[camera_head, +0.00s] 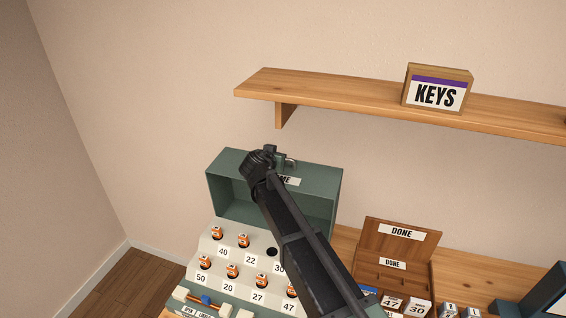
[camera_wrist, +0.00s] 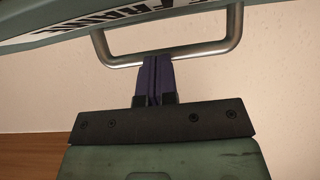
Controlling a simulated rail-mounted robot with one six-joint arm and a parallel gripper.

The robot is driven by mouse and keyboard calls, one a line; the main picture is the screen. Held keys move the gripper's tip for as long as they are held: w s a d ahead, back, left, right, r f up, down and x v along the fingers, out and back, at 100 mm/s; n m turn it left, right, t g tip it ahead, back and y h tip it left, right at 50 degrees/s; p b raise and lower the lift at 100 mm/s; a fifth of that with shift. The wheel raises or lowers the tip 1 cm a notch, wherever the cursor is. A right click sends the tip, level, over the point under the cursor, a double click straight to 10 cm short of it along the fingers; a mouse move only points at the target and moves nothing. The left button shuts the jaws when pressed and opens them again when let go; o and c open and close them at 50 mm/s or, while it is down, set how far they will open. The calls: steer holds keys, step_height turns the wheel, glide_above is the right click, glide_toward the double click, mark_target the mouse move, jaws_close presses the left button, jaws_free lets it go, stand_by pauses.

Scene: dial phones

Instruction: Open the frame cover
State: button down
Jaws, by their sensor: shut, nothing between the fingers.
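The frame cover (camera_head: 225,185) is a green box-like hood standing raised behind a stepped panel, its hollow side facing forward. A label ending in "ME" shows on it, partly hidden by my arm; the wrist view shows more of this lettering (camera_wrist: 130,12). Its metal bar handle (camera_wrist: 215,55) spans the upper wrist view. My gripper (camera_wrist: 157,62) is shut, its purple fingers together and empty, the tips overlapping the handle's lower bar. I cannot tell whether they touch it. In the head view my gripper (camera_head: 281,158) is at the cover's top.
The stepped panel (camera_head: 205,243) holds several orange-topped plugs and number labels, partly behind my arm. A wooden "DONE" box (camera_head: 402,233) with an upright lid is at right, near number blocks (camera_head: 418,306). A shelf (camera_head: 340,92) with a "KEYS" box (camera_head: 437,88) is above.

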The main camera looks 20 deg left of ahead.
stand_by(0.3)
steer(key=r+p+v, duration=0.1)
steer(key=p+v, duration=0.6)
steer(key=v, duration=0.7)
steer(key=shift+w+r, duration=0.25)
steer(key=shift+w, duration=0.15)
